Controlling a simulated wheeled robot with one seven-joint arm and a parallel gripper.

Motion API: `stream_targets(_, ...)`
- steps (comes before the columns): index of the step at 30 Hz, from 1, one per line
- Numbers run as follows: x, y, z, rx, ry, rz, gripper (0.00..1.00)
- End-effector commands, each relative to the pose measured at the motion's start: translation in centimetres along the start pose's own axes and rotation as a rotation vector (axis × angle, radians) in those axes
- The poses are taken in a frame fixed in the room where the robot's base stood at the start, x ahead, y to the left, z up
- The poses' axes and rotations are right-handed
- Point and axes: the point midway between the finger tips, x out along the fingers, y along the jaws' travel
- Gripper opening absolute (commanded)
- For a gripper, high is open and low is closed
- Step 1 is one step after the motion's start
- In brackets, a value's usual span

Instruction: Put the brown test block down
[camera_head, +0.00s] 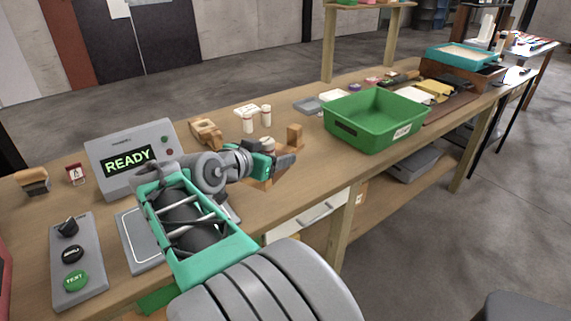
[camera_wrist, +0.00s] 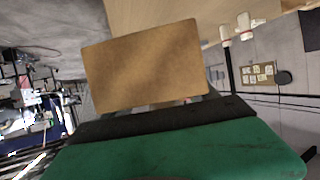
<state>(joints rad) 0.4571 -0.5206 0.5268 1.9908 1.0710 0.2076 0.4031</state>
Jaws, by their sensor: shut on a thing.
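The brown test block (camera_wrist: 145,65) is a flat-faced brown piece that fills the middle of the wrist view, held at the end of my gripper (camera_wrist: 172,108). In the head view my gripper (camera_head: 285,160) reaches over the workbench, and the brown block (camera_head: 294,137) appears to stick up just behind its fingertips. The gripper is shut on the block. The block's lower part is hidden by the gripper, and I cannot tell how far it is above the bench.
A green bin (camera_head: 375,121) stands right of my gripper on the workbench (camera_head: 325,170). White bottles (camera_head: 248,123) and a wooden piece (camera_head: 207,131) stand behind it. A READY display box (camera_head: 131,158) and a button panel (camera_head: 75,258) are at left. Some bare bench lies before the bin.

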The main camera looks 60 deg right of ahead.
Motion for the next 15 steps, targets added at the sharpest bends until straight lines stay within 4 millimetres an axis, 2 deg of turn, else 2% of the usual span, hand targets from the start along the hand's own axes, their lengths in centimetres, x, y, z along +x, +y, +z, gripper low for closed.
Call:
stream_targets(10,8.6,-1.3,0.2,0.000,-0.002,0.005,0.08)
stream_targets(15,12.7,-1.9,2.5,-0.002,-0.002,0.003,0.08)
